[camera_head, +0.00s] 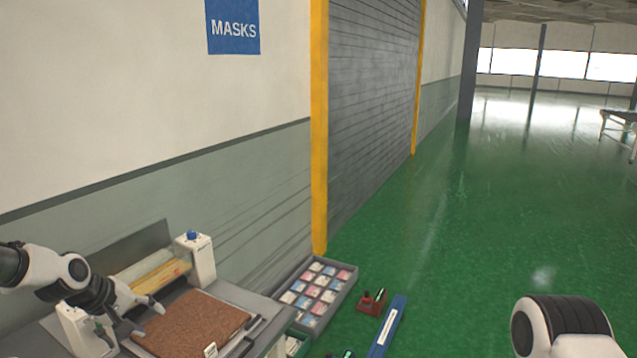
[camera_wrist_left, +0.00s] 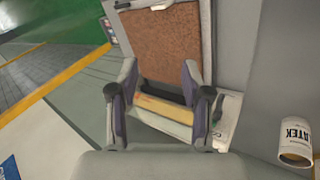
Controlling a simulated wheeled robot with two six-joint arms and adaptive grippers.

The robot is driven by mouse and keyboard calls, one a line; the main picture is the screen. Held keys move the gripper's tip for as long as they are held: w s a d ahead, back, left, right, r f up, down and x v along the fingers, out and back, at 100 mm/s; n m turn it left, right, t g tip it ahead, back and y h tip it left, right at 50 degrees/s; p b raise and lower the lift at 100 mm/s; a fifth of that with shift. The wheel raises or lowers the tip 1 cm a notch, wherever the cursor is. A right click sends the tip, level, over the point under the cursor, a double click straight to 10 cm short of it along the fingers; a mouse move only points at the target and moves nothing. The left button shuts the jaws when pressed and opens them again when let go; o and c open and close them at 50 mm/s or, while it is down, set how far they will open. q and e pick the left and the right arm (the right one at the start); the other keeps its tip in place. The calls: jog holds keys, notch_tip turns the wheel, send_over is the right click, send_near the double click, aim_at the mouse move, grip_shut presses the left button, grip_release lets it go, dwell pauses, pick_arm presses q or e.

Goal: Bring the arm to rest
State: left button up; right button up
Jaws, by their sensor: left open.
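My left gripper (camera_head: 147,318) is at the lower left of the head view, with its two fingers apart and nothing between them. It is above the left side of a bench-top machine, beside a flat brown cork-like slab (camera_head: 195,322). The slab lies flat on the machine's grey bed. In the left wrist view the gripper (camera_wrist_left: 160,72) is also open and empty, and the brown slab (camera_wrist_left: 168,45) shows beyond its fingers. I cannot tell the exact height of the fingers over the machine. My right gripper is out of view; only a white and black part of my right arm shows at the lower right.
A white post with a blue knob (camera_head: 200,257) rises behind the slab. A grey tray of small packets (camera_head: 318,292), a red item (camera_head: 372,302) and a blue bar (camera_head: 388,326) lie on the green floor. A white labelled can (camera_wrist_left: 295,142) is at right in the wrist view.

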pick_arm(q)
jog(key=s+d+f+m+g+b, duration=0.15)
jog(key=s+d+f, duration=0.25)
jog(key=f, duration=0.4)
jog(key=s+d+f+m+g+y+b, duration=0.1)
jog(key=s+d+f+m, duration=0.2)
jog(key=f, duration=0.5)
jog(key=s+d+f+g+b, duration=0.1)
jog(key=s+d+f, duration=0.35)
jog(key=f, duration=0.45)
jog(key=s+d+f+m+g+y+b, duration=0.1)
jog(key=s+f, duration=0.4)
jog(key=s, duration=0.6)
jog(key=s+d+f+m+g+b, duration=0.1)
jog(key=s+d+f+m+b, duration=0.1)
jog(key=s+f, duration=0.4)
jog(key=s+d+m, duration=0.1)
jog(key=s+m, duration=0.1)
jog(key=s, duration=0.3)
jog(key=shift+g+y, duration=0.35)
jog(key=shift+y, duration=0.05)
